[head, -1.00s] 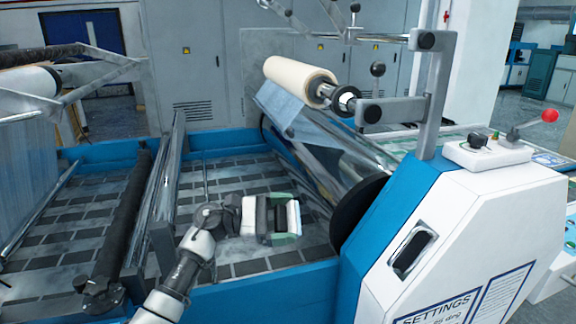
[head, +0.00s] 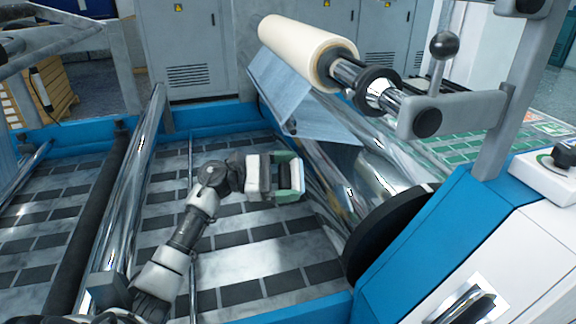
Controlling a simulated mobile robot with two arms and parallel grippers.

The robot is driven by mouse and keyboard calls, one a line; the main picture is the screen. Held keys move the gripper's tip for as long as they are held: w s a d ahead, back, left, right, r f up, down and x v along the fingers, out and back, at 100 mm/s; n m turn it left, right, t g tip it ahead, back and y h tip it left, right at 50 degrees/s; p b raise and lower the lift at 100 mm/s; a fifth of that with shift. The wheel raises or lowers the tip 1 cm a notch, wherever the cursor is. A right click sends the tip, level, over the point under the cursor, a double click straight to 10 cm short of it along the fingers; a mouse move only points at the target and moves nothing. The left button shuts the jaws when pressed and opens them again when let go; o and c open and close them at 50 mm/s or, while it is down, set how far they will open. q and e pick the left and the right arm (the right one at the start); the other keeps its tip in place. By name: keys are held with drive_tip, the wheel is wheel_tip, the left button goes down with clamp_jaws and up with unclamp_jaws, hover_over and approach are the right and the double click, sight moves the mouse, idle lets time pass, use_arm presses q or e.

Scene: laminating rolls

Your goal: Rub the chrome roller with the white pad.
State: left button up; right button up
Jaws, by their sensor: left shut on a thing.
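A large chrome roller (head: 345,190) runs slantwise at the right of the bay, with a black disc at its near end and blue film over its upper part. My left gripper (head: 296,178) is just left of this roller, with a small gap seeming to show between them. It is shut on the white pad (head: 299,174), of which only a pale edge shows at the greenish fingertips. I cannot tell whether the pad touches the chrome. My right gripper is out of view.
A cream film roll (head: 305,48) hangs above the chrome roller on a metal arm. A thinner shiny roller (head: 128,200) and a dark roller (head: 85,225) lie to the left. Blue machine walls (head: 410,225) frame the bay. The tiled floor (head: 250,250) below my gripper is clear.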

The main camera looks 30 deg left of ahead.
use_arm(q)
drive_tip(key=shift+w+d+f+p, duration=0.1)
drive_tip(key=shift+w+d+p, duration=0.1)
drive_tip(key=shift+d, duration=0.4)
drive_tip(key=shift+w+d+p, duration=0.1)
drive_tip(key=shift+d+p, duration=0.1)
drive_tip(key=shift+d, duration=0.35)
drive_tip(key=shift+w+d+f+p, duration=0.15)
drive_tip(key=shift+w+d+f, duration=0.35)
drive_tip(key=shift+w, duration=0.15)
drive_tip(key=shift+w+d+f+p, duration=0.15)
drive_tip(key=shift+w+d+f, duration=0.25)
drive_tip(key=shift+w, duration=0.2)
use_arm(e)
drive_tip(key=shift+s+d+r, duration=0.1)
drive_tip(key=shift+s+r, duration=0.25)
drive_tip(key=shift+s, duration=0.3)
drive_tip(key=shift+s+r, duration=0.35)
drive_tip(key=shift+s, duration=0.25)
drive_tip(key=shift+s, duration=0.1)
use_arm(q)
drive_tip(key=shift+w+d+f+b, duration=0.1)
drive_tip(key=shift+w+f+b, duration=0.15)
drive_tip(key=shift+b, duration=0.15)
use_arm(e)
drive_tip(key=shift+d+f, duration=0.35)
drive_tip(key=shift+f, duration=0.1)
